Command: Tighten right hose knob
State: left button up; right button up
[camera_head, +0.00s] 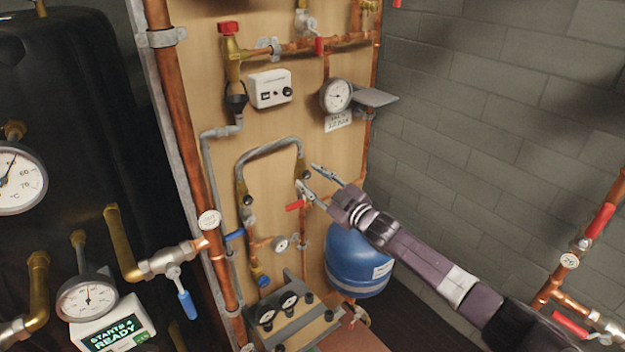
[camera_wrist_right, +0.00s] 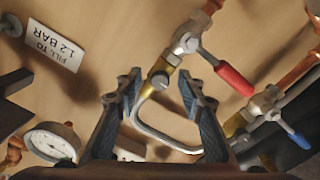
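A grey hose (camera_head: 268,147) arches across the wooden panel. Its right end has a brass knob (camera_head: 305,172) at a valve with a red handle (camera_head: 296,205). My right gripper (camera_head: 308,176) is open at this right knob. In the right wrist view, the brass knob (camera_wrist_right: 158,79) shows between and slightly beyond the open fingertips, with no clear contact on either side. The hose (camera_wrist_right: 148,122) curves away between the fingers, and the red valve handle (camera_wrist_right: 232,79) is to the right. The left hose end (camera_head: 246,199) is brass. My left gripper is not in view.
A pressure gauge (camera_head: 336,95) and a "fill to 1.2 bar" tag (camera_head: 338,122) are above the right gripper. A blue tank (camera_head: 357,262) stands below it. A blue-handled valve (camera_wrist_right: 294,134) sits right in the wrist view. A copper pipe (camera_head: 182,140) runs left of the hose.

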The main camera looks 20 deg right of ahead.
jog(key=shift+s, duration=0.15)
jog(key=v, duration=1.1)
jog(key=shift+s+d, duration=0.15)
jog(key=shift+s, duration=0.2)
